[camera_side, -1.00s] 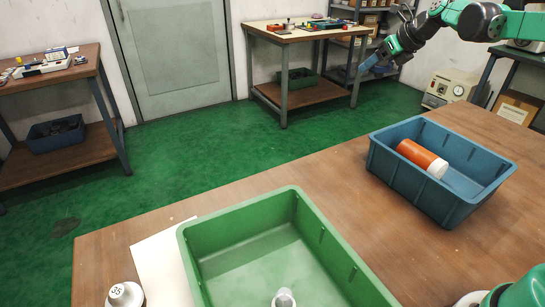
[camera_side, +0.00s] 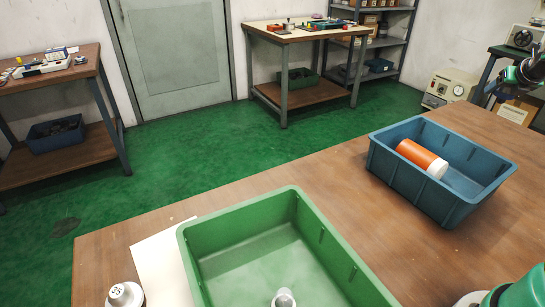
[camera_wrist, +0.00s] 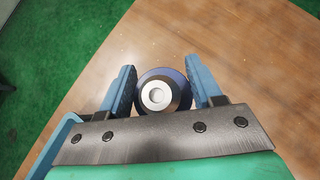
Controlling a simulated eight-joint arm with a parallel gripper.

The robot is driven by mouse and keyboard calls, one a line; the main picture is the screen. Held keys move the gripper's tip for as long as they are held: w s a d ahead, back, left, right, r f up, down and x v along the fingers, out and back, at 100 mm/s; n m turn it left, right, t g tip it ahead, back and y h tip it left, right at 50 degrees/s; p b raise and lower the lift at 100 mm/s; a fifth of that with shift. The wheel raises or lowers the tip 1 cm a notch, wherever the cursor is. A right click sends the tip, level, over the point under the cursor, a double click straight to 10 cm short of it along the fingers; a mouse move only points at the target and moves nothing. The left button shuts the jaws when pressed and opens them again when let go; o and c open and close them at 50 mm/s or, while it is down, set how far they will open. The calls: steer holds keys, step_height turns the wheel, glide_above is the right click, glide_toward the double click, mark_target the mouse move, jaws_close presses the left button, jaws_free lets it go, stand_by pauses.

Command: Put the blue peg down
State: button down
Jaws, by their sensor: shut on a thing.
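The blue peg (camera_wrist: 176,80) shows end-on in the wrist view, a dark blue round body with a dark collar and a pale grey round end facing the camera. My gripper (camera_wrist: 160,73) has its two blue fingers on either side of the peg and is shut on it. The brown table top lies beyond the peg; I cannot tell how far above it the peg is. In the side view only part of my arm shows at the right edge, and the peg cannot be made out there.
A blue bin (camera_side: 404,186) on the table holds an orange and white cylinder (camera_side: 420,157). A green bin (camera_side: 235,225) stands in front, with a small grey metal part (camera_side: 284,299). A white weight (camera_side: 125,295) marked 35 is at front left. Table between the bins is clear.

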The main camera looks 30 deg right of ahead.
step_height(320, 180, down, 15)
steer(key=shift+f, duration=0.1)
steer(key=shift+f, duration=0.1)
stand_by(0.3)
steer(key=shift+c, duration=0.8)
jaws_free()
